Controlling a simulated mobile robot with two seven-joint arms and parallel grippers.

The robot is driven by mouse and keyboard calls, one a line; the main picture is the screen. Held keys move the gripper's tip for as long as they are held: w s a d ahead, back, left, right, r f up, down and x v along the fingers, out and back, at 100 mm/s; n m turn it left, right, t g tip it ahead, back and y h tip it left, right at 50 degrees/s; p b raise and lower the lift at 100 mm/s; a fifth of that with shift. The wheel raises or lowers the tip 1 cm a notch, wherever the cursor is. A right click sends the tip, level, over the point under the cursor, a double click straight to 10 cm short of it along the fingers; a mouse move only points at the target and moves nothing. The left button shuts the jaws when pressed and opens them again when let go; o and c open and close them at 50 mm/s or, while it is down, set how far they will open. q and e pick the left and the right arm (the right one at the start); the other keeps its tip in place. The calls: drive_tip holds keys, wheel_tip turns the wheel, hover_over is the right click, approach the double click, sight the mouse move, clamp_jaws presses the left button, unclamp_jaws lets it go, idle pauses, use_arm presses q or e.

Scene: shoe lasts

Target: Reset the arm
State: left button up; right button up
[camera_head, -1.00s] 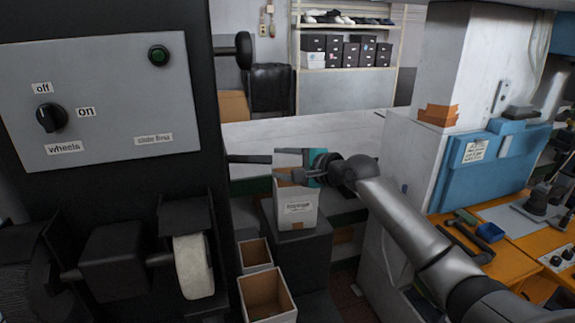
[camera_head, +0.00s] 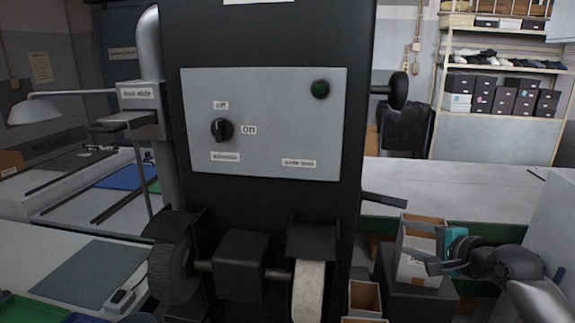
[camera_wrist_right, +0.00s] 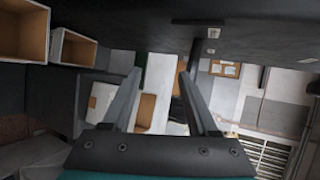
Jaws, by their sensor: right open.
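My right gripper (camera_head: 440,264) is at the lower right of the head view, in front of a white labelled box (camera_head: 420,273) on a dark stand. In the right wrist view its two fingers (camera_wrist_right: 158,95) are spread apart with nothing between them. The box also shows beyond the fingers in that view (camera_wrist_right: 103,98); whether a finger touches it I cannot tell. My left gripper does not show.
A black machine with a grey switch panel (camera_head: 270,150), a knob and a white grinding wheel (camera_head: 308,290) stands in the middle. Open boxes (camera_head: 365,298) sit beside it. A pale table (camera_head: 460,190) lies behind. Shelves with shoe boxes (camera_head: 505,95) stand at the back right.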

drive_tip(key=s+a+f+n+g, duration=0.5)
drive_tip(key=s+a+f+n, duration=0.55)
drive_tip(key=s+f, duration=0.5)
drive_tip(key=s+a+f+n+g+h, duration=0.2)
drive_tip(key=s+n, duration=0.2)
drive_tip(key=s, duration=0.5)
drive_tip(key=s+a+f+n+g+h, duration=0.1)
drive_tip(key=s+a+f+n+g, duration=0.15)
drive_tip(key=s, duration=0.65)
drive_tip(key=s+d+f+n+g+b, duration=0.2)
drive_tip(key=f+b, duration=0.9)
drive_tip(key=f, duration=2.3)
drive_tip(key=s+d+f+b, duration=0.1)
drive_tip(key=s+f+b, duration=0.3)
drive_tip(key=s+f, duration=0.4)
drive_tip(key=s+f+b, duration=0.4)
drive_tip(key=s+f, duration=0.4)
drive_tip(key=f, duration=0.4)
drive_tip(key=shift+d+f+g+h, duration=0.3)
drive_tip(key=shift+d+f+g, duration=0.05)
